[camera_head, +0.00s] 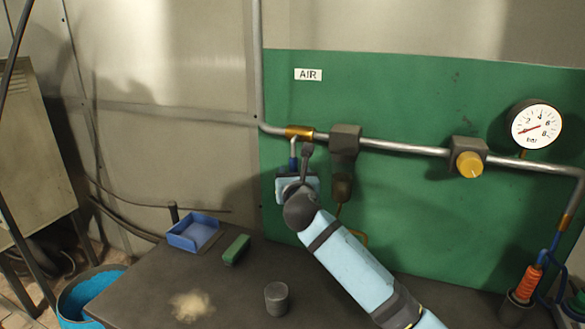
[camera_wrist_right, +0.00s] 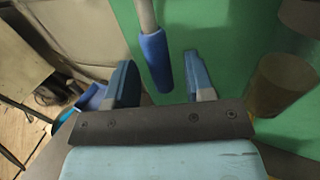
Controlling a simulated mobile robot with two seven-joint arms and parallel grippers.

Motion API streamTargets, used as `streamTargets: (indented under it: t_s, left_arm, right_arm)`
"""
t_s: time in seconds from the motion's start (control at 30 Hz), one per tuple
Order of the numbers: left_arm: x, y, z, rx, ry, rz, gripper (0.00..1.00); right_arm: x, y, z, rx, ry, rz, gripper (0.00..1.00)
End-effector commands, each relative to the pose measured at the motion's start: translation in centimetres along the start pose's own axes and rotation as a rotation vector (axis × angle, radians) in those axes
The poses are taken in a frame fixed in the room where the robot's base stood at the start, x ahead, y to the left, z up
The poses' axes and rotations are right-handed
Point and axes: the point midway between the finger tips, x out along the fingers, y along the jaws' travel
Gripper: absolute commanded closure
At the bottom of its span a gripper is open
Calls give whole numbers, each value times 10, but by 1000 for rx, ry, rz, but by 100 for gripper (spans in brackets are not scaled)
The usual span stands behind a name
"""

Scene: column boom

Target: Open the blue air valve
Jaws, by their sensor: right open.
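The air valve is a brass body (camera_head: 299,132) on the pipe, with a grey lever that hangs down and ends in a blue sleeve (camera_head: 293,163). In the wrist view the blue sleeve (camera_wrist_right: 156,62) hangs between and beyond the two finger tips of my right gripper (camera_wrist_right: 161,66), with clear gaps on both sides. My right gripper is open and holds nothing. In the head view my right gripper (camera_head: 294,175) is just below the sleeve, and my wrist hides most of its fingers. My left gripper is not in view.
An AIR sign (camera_head: 308,74) is on the green panel (camera_head: 420,95). A regulator with a yellow knob (camera_head: 469,164) and a gauge (camera_head: 536,126) are to the right. A blue tray (camera_head: 194,232), green block (camera_head: 236,249) and grey cylinder (camera_head: 276,298) sit on the dark bench (camera_head: 228,290).

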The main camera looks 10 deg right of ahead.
Motion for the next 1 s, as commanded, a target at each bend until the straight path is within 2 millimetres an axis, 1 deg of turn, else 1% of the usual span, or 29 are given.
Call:
streamTargets:
  t_s: [0.03, 0.1, 0.23, 0.37, 0.6, 0.67, 0.7, 0.77, 0.8, 0.83, 1.0]
  left_arm:
    - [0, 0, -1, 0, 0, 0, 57]
    - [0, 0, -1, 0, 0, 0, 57]
    - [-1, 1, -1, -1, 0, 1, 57]
    - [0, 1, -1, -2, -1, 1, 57]
    - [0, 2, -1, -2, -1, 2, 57]
    - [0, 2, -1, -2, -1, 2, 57]
    - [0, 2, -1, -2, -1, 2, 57]
    - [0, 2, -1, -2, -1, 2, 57]
    - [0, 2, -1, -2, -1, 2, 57]
    - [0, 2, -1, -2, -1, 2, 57]
    - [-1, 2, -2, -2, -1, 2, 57]
  right_arm:
    - [9, 0, 1, 1, 1, 0, 51]
    - [19, 1, 0, 1, 1, 0, 51]
    - [31, 0, 0, 1, 0, 0, 51]
    - [35, 0, 0, 1, 1, 1, 51]
    - [36, 0, 0, 1, 0, 1, 51]
    - [36, 0, 0, 1, 0, 1, 65]
    - [36, 0, 0, 1, 0, 1, 74]
    - [35, 0, 0, 1, 0, 1, 88]
    - [35, 0, 0, 1, 0, 1, 97]
    - [35, 0, 0, 1, 0, 1, 100]
    - [35, 0, 0, 0, 1, 1, 100]
